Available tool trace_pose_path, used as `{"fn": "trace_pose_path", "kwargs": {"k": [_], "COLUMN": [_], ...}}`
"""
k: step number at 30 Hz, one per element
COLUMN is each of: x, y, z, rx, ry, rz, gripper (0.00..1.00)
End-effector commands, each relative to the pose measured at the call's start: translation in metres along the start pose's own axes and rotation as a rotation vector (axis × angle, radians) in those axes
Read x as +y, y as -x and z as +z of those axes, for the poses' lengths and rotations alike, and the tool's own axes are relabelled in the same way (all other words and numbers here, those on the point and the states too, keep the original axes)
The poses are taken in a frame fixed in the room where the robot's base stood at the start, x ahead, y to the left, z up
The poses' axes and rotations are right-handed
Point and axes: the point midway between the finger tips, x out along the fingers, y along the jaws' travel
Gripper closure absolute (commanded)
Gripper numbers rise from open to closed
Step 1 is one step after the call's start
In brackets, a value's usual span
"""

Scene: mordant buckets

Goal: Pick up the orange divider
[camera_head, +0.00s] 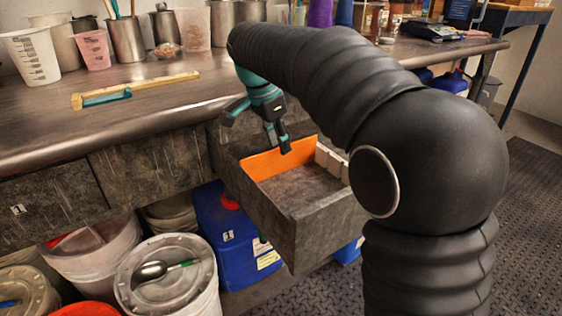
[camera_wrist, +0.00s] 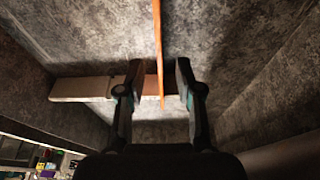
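The orange divider (camera_head: 280,160) stands upright inside the open grey drawer (camera_head: 318,232), across its inner left and back part. In the wrist view the divider (camera_wrist: 158,52) shows edge-on as a thin orange strip, running down between my two fingers. My gripper (camera_head: 279,146) is above the drawer at the divider; in the wrist view my gripper (camera_wrist: 158,84) is open, with a finger on each side of the strip and visible gaps.
Pale blocks (camera_head: 331,161) stand in the drawer beside the divider; a pale bar (camera_wrist: 85,88) also shows in the wrist view. The metal counter (camera_head: 150,115) is above the drawer. Lidded buckets (camera_head: 168,275) and a blue container (camera_head: 228,235) stand below left.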

Motion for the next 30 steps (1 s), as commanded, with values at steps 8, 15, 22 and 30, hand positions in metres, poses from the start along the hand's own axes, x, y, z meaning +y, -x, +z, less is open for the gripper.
{"fn": "trace_pose_path", "kwargs": {"k": [8,15,22,30], "x": [0.0,0.0,-0.001,-0.001], "y": [-0.028,-0.054,-0.056,-0.056], "z": [0.002,0.001,0.001,0.001], "rx": [0.0,0.0,0.0,0.0], "ry": [0.002,0.002,0.002,0.002], "rz": [0.001,-0.001,-0.002,-0.002], "gripper": [0.65,0.65,0.65,1.0]}}
